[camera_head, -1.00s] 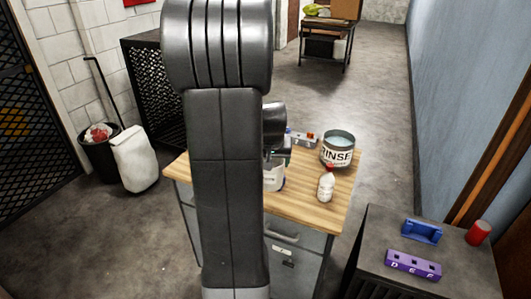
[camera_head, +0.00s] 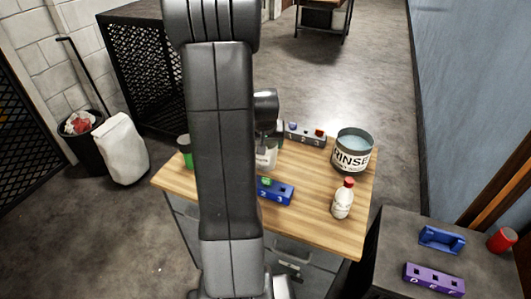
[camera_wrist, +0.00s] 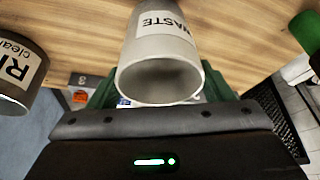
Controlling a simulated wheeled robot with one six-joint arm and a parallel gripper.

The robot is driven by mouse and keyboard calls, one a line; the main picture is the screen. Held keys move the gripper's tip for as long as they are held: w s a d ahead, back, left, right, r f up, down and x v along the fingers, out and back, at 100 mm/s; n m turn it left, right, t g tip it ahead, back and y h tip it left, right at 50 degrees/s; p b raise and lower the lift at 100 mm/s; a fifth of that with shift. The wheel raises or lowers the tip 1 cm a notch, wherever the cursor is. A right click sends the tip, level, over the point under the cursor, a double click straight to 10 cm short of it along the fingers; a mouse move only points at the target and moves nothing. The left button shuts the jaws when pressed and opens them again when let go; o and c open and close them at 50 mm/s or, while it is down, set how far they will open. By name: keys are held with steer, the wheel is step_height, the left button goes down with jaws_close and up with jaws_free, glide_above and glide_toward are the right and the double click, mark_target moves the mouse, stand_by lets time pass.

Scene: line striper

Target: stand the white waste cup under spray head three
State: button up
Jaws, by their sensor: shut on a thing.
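The white waste cup (camera_wrist: 160,65) fills the middle of the wrist view, its WASTE label inverted and its open mouth towards the camera. My gripper (camera_wrist: 160,92) is shut on it, with dark green fingers at both sides. In the head view the cup (camera_head: 266,157) shows only partly, right of my arm and below my gripper (camera_head: 266,133). I cannot tell whether it touches the table. No spray head is clearly recognisable. A grey block (camera_head: 306,134) marked 1, 2, 3 stands behind the cup, and a blue block (camera_head: 276,191) with visible numbers 2 and 3 stands in front.
The RINSE pail (camera_head: 352,155) and a red-capped white bottle (camera_head: 343,199) stand at the right of the wooden tabletop (camera_head: 310,225). A green container (camera_head: 185,150) is at its left. A side cabinet at right holds a purple block (camera_head: 434,278), a blue holder and a red cylinder.

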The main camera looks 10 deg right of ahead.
mark_target(267, 163)
steer(key=shift+f, duration=2.4)
steer(key=shift+f, duration=0.2)
steer(key=o, duration=1.2)
steer(key=shift+o, duration=0.2)
steer(key=shift+r, duration=0.2)
